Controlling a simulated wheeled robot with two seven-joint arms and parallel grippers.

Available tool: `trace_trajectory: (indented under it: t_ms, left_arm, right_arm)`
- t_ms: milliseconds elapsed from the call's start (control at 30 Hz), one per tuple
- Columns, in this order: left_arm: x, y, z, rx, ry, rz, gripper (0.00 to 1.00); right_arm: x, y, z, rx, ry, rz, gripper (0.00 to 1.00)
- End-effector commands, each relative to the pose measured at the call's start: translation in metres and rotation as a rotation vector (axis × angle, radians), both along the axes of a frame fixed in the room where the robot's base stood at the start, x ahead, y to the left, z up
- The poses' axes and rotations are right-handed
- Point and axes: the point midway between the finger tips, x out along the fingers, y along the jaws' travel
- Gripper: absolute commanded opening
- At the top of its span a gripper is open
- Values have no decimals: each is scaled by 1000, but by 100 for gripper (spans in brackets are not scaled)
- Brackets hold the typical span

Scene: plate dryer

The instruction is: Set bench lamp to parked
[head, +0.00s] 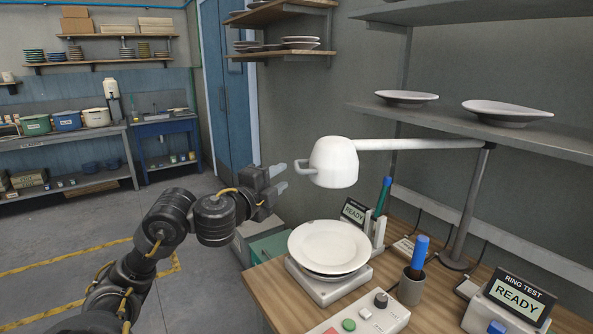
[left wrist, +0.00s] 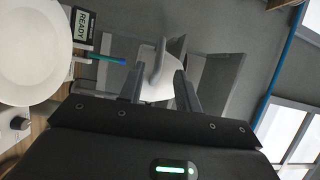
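The bench lamp has a white rounded shade (head: 335,163) with a small loop handle (head: 302,166) on its left side. Its pale arm (head: 420,144) runs right to a dark post (head: 468,205) on the bench. The shade hangs above and behind the stacked plates. My left gripper (head: 282,178) is just left of the handle, fingers apart and pointing at it. In the left wrist view the open fingers (left wrist: 160,90) frame the white lamp (left wrist: 157,75), which lies beyond them. Nothing appears gripped; I cannot tell whether a fingertip touches the handle. My right gripper is not in view.
White plates (head: 330,245) sit on a scale-like base on the wooden bench (head: 270,290). A plate shelf (head: 480,125) is at the right. Open floor lies left.

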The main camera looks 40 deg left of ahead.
Motion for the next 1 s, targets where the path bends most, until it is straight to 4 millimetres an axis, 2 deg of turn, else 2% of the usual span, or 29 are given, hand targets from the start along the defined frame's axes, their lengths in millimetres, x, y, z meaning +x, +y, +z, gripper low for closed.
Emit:
trace_trajectory:
  t_ms: [200, 433, 600, 867, 900, 1000]
  left_arm:
    - [41, 4, -2, -10, -1, -3, 34]
    - [73, 9, 0, -4, 1, -3, 34]
    - [82, 10, 2, 0, 3, -3, 34]
    - [84, 11, 2, 2, 3, -2, 34]
    - [84, 11, 2, 2, 3, -2, 32]
    - [83, 11, 2, 2, 3, -2, 19]
  right_arm:
    - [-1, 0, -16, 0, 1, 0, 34]
    - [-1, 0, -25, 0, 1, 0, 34]
    - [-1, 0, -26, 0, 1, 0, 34]
    - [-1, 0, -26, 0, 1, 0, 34]
    - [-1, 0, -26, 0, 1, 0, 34]
    - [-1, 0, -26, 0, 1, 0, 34]
